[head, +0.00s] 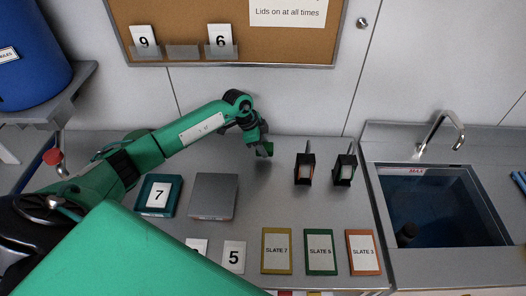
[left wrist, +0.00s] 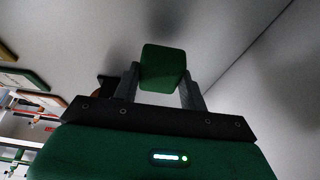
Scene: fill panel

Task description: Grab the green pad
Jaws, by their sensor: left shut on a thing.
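The green pad (left wrist: 163,68) is a small green block held between the two fingers of my left gripper (left wrist: 163,82) in the left wrist view. In the head view the left gripper (head: 262,147) is above the back of the counter, left of two dark holders, and the green pad (head: 265,150) shows small at its tip. The left gripper is shut on the pad. The fingers cover the pad's sides. My right gripper is not in view.
Two dark holders (head: 304,168) (head: 344,169) stand right of the gripper. Slate cards (head: 277,251) lie at the front, with a grey box (head: 213,196) and teal box (head: 159,195) left. A sink (head: 445,205) is at right; a corkboard (head: 185,20) hangs behind. Counter between is clear.

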